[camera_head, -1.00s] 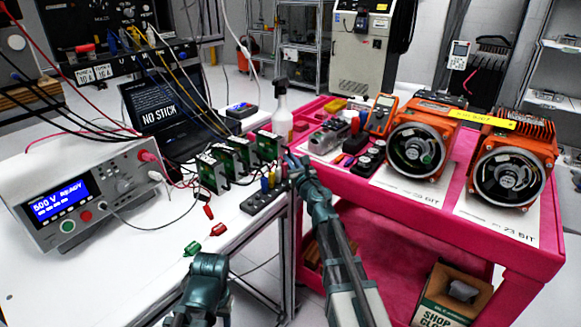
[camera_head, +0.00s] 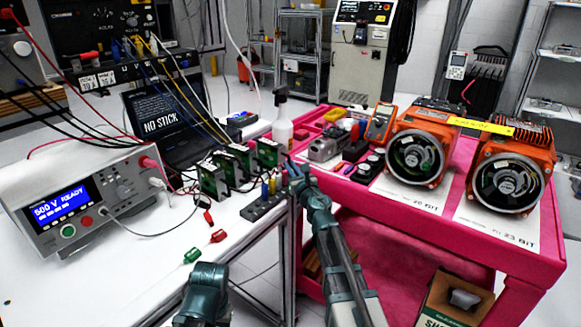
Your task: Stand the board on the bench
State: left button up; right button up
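Three green circuit boards stand on edge in a row on the white bench (camera_head: 120,265): a near board (camera_head: 211,180), a middle board (camera_head: 238,160) and a far board (camera_head: 268,152). My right gripper (camera_head: 291,168) is at the bench's right edge, just right of the far board and beside a dark strip with coloured plugs (camera_head: 265,205). Its fingers are small and dark, and I cannot tell whether they are parted or touch anything. My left arm shows at the bottom centre, but its gripper is not visible.
A power supply (camera_head: 90,200) reading "500 V READY" stands on the left, with a laptop (camera_head: 160,120) and cables behind. A spray bottle (camera_head: 282,125) stands behind the boards. A pink cart (camera_head: 395,215) with two orange motors is on the right.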

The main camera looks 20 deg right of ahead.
jog(key=shift+s+a+r+p, duration=0.1)
jog(key=shift+s+a+p, duration=0.1)
jog(key=shift+s+p, duration=0.35)
pick_arm(q)
jog(key=shift+w+d+r, duration=0.1)
jog(key=shift+w+r, duration=0.05)
jog(key=shift+r, duration=0.15)
pick_arm(e)
jog(key=s+d, duration=0.1)
jog(key=s, duration=1)
jog(key=shift+d, duration=0.15)
